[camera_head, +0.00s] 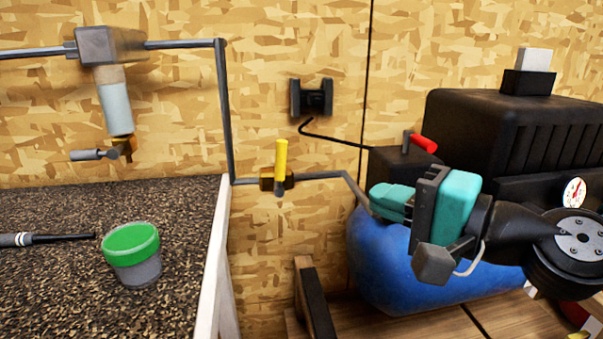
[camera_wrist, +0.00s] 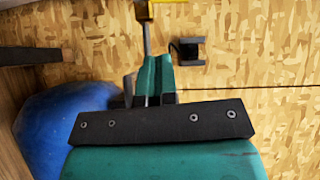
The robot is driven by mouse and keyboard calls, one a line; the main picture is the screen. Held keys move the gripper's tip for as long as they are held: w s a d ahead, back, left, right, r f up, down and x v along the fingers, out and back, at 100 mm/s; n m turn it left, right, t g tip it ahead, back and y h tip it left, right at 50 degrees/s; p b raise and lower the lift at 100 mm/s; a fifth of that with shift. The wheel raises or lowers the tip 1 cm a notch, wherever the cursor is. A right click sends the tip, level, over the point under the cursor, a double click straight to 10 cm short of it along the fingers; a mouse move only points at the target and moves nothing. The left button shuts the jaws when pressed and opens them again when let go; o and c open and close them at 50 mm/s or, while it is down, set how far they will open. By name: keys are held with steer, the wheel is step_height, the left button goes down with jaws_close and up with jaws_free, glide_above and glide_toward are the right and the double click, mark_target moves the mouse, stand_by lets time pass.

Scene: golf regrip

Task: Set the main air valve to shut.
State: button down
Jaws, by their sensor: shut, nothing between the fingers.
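The main air valve has a brass body (camera_head: 266,184) on the grey pipe along the wall. Its yellow handle (camera_head: 281,160) stands upright, across the horizontal pipe run. Part of the yellow handle (camera_wrist: 142,9) also shows at the top edge of the wrist view. My teal gripper (camera_head: 378,198) is to the right of the valve, in front of the blue tank, apart from the handle. Its fingers (camera_wrist: 156,66) are together and empty in the wrist view, pointing toward the pipe and valve.
A blue tank (camera_head: 400,270) with a black compressor and a red lever (camera_head: 422,143) stands at right. A black wall bracket (camera_head: 312,98) is above right of the valve. A bench (camera_head: 60,280) at left holds a green-lidded tub (camera_head: 132,254). A filter (camera_head: 115,105) hangs above the bench.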

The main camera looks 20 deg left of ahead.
steer(key=w+m+t, duration=0.2)
steer(key=p, duration=0.5)
glide_toward(280, 166)
steer(key=w+a+r, duration=0.1)
steer(key=w+a, duration=0.4)
steer(key=shift+w+a+f+m, duration=0.1)
steer(key=shift+a+m, duration=0.2)
